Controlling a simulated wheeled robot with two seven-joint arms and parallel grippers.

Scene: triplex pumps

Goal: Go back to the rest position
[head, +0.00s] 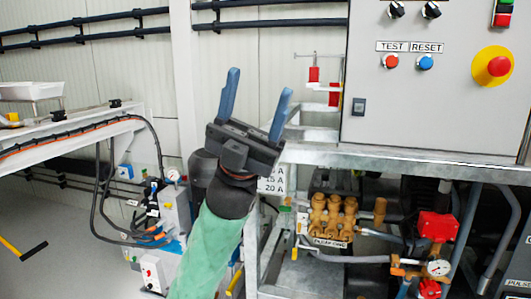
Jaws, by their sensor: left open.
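My left gripper (255,96) is in the middle of the head view, its two blue fingers pointing up and spread apart. It is open and holds nothing. Its green-sleeved arm comes up from the bottom edge. The gripper stands in front of the pale wall, left of the grey control panel (440,105). My right gripper is not in the picture.
The panel carries a red emergency button (497,66), a red TEST button (391,61) and a blue RESET button (424,62). Below it are a brass pump (333,214) and a pressure gauge (438,268). A metal bench (80,129) with hoses stands at left.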

